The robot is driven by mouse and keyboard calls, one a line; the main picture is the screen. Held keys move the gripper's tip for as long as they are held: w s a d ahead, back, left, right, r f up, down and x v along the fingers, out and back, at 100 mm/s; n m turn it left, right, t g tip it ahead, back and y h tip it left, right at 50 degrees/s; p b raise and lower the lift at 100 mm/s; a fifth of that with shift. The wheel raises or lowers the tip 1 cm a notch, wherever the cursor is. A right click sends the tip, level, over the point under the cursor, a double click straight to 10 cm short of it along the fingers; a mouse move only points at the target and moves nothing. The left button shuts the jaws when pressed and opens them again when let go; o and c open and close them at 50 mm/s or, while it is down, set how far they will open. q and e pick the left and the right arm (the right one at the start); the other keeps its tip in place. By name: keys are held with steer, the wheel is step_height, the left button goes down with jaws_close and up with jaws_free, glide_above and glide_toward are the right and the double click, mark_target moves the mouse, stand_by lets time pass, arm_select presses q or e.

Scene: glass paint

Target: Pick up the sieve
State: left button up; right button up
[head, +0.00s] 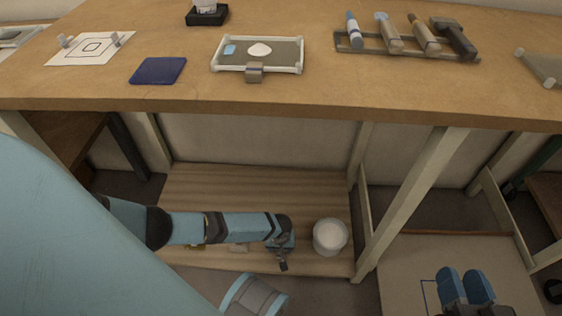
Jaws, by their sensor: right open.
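I cannot tell for sure which thing is the sieve. A round white tub-like thing (330,237) stands on the low wooden shelf under the bench, right of my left gripper (283,262). That gripper is at the end of the blue arm from the left, low and apart from the tub; its jaws are too small to read. A white-framed tray (285,53) with a white blob, a light blue piece and a grey clip lies on the bench. My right gripper (464,274) is open and empty at the bottom right, its two blue fingers apart.
The bench (330,98) also holds a blue pad (158,70), a white sheet with a square drawing (90,48), a black holder (207,14) and a rack of several tools (405,52). A bench leg (412,200) stands between the tub and my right gripper.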

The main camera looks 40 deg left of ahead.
arm_select(q)
steer(key=f+b, duration=0.3)
steer(key=f, duration=0.1)
steer(key=shift+s+d+f, duration=0.1)
steer(key=shift+s+d, duration=0.05)
steer(key=shift+s, duration=0.1)
steer(key=shift+f, duration=0.4)
arm_select(e)
steer(key=w+n, duration=0.1)
steer(key=w+d+n+t, duration=0.1)
steer(key=shift+d+r+n, duration=0.1)
steer(key=shift+r+n, duration=0.1)
steer(key=shift+n, duration=0.1)
arm_select(q)
steer(key=shift+c, duration=0.4)
steer(key=c, duration=0.9)
